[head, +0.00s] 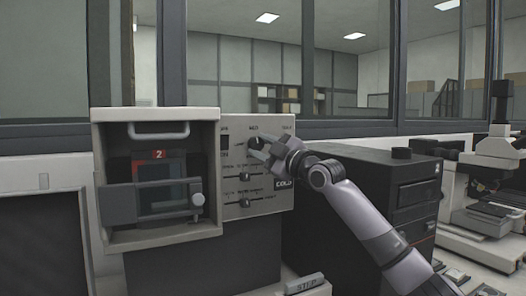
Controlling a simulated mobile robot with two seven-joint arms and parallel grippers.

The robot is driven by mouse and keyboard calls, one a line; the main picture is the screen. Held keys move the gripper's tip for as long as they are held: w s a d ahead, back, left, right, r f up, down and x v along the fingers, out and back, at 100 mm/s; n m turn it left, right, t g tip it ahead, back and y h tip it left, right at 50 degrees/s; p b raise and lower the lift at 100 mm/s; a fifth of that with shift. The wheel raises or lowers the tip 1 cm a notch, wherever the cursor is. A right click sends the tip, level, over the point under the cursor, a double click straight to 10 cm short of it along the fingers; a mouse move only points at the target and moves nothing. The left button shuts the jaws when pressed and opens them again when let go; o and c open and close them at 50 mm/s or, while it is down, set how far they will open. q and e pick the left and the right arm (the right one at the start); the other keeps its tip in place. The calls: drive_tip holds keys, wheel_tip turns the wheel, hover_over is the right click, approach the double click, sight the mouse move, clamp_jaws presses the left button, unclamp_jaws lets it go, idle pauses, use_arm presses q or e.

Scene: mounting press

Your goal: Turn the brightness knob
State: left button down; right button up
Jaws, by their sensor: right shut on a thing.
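The mounting press (155,185) stands at the left, with a light control panel (265,195) on its right side. A dark round knob (255,143) sits near the top of the panel, partly covered by my gripper. My right gripper (262,150) reaches in from the lower right and is shut on the knob. Its fingers hide much of the knob's face, so the pointer position cannot be read. My left gripper is not in view.
Two slider controls (245,203) sit lower on the panel. A dark cabinet (400,190) stands close to the right, behind my arm. A microscope (495,150) is at the far right. A block marked STEP (304,284) lies below the panel.

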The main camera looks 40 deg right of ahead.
drive_tip(key=shift+a+f+m+t+h, duration=0.1)
drive_tip(key=shift+m+t+h, duration=0.25)
drive_tip(key=shift+m, duration=0.75)
drive_tip(key=shift+h, duration=0.25)
drive_tip(key=o, duration=1.1)
drive_tip(key=shift+c, duration=0.2)
drive_tip(key=shift+b, duration=0.3)
drive_tip(key=b+v, duration=0.3)
drive_tip(key=v, duration=0.4)
drive_tip(key=shift+b, duration=0.3)
